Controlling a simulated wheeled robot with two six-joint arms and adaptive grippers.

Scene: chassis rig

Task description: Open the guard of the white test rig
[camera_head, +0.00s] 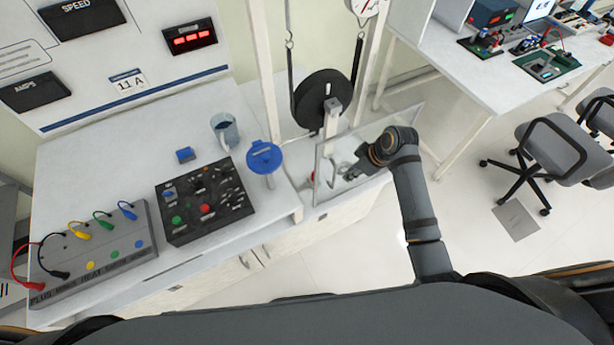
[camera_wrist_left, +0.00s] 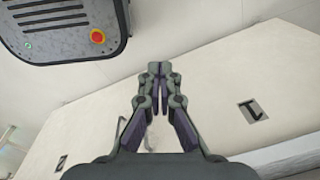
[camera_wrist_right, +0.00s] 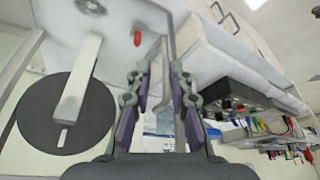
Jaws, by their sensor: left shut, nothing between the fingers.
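The white test rig, a bench with two posts and a black flywheel (camera_head: 322,98), stands in the middle of the head view; the flywheel is also large at the left in the right wrist view (camera_wrist_right: 40,125). Its guard (camera_head: 319,172) looks like a clear panel with a pale frame, at the right end of the bench. My right gripper (camera_head: 352,173) is beside the guard. In the right wrist view its fingers (camera_wrist_right: 163,68) are apart, with a pale bar near the tips; I cannot tell whether they touch it. My left gripper (camera_wrist_left: 158,68) is shut and empty.
A black control box (camera_head: 204,203), a blue-topped stand (camera_head: 264,157), a mug (camera_head: 225,130) and a grey plug board (camera_head: 95,255) occupy the benchtop left of the guard. Chairs (camera_head: 552,150) and another bench (camera_head: 480,90) stand right. The floor between is mostly clear.

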